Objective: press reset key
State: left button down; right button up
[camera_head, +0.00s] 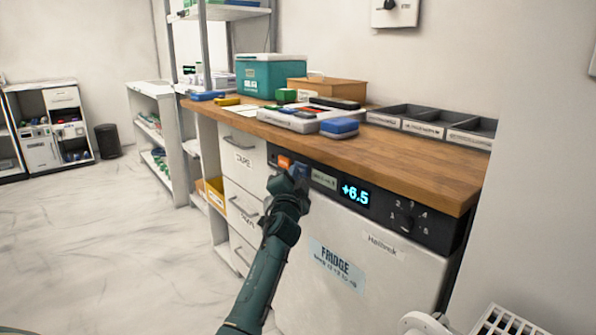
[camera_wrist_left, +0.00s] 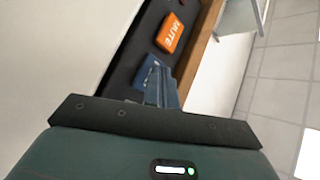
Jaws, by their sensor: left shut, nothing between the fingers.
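The fridge's dark control panel (camera_head: 328,197) runs under the wooden counter. On it an orange key (camera_head: 284,162) shows in the head view; in the left wrist view the orange key (camera_wrist_left: 170,33) reads "MUTE". Beside it is a blue key (camera_wrist_left: 124,76), partly covered by my fingers, its lettering not legible. The blue key also shows in the head view (camera_head: 301,170), mostly hidden. My left gripper (camera_head: 286,181) is shut and empty, its fingertips at the blue key in the left wrist view (camera_wrist_left: 156,68). I cannot tell whether they touch it. My right gripper is out of view.
The panel also has a display (camera_head: 355,195) reading +6.5 and a numbered dial (camera_head: 407,222). The counter (camera_head: 400,160) above overhangs the panel and carries boxes and grey trays. Drawers (camera_head: 243,165) stand left of the fridge. Open floor lies at the left.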

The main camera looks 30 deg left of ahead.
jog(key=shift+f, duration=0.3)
pick_arm(q)
jog(key=shift+s+a+p, duration=0.3)
jog(key=shift+s+p, duration=0.4)
jog(key=shift+s, duration=0.15)
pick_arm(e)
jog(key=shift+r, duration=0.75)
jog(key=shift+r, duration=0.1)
